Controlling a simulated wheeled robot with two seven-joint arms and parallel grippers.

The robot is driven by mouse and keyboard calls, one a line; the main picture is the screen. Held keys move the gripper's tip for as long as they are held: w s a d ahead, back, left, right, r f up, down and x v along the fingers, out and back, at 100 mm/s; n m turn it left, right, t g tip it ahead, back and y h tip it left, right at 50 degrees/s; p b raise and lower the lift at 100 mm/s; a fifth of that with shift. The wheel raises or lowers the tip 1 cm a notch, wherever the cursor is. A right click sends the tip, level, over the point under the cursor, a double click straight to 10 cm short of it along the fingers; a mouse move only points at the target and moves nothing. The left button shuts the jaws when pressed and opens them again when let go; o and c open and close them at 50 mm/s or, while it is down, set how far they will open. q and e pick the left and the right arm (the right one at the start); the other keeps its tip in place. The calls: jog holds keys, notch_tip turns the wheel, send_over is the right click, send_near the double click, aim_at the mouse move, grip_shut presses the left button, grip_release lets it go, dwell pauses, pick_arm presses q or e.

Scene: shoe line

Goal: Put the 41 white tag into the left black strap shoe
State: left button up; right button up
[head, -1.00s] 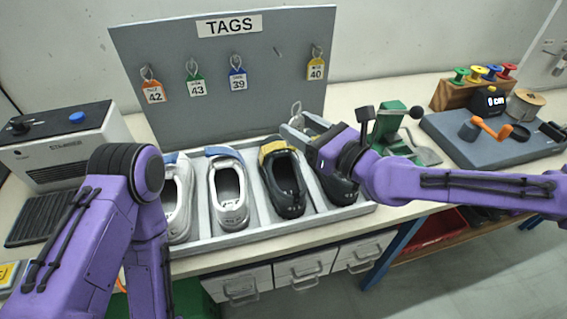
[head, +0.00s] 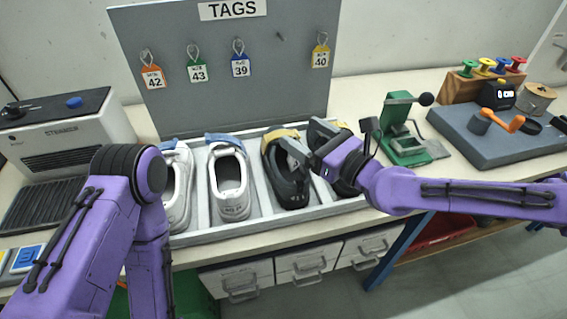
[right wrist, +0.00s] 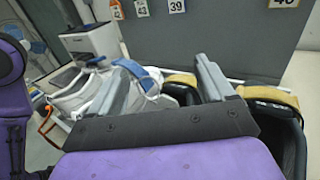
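The left black shoe (head: 292,190), with a yellow strap at its far end, stands in the grey tray (head: 250,228). My right gripper (head: 303,142) is over its far part and partly covers it. In the right wrist view the two fingers (right wrist: 175,85) are apart, with part of a black shoe and its yellow strap (right wrist: 180,80) showing between them. No white 41 tag can be made out in any current view; the shoe's inside is partly hidden. My left arm comes in at the left, its gripper out of view.
Two white shoes (head: 231,188) stand left of it, and another black shoe (head: 343,187) is right, partly behind my right gripper. The tag board (head: 225,100) holds orange, green, blue and yellow tags. A green press (head: 402,135) stands to the right.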

jog(key=shift+s, duration=0.1)
jog(key=b+v, duration=0.1)
jog(key=v, duration=0.9)
jog(key=shift+s+d, duration=0.15)
jog(key=shift+d, duration=0.05)
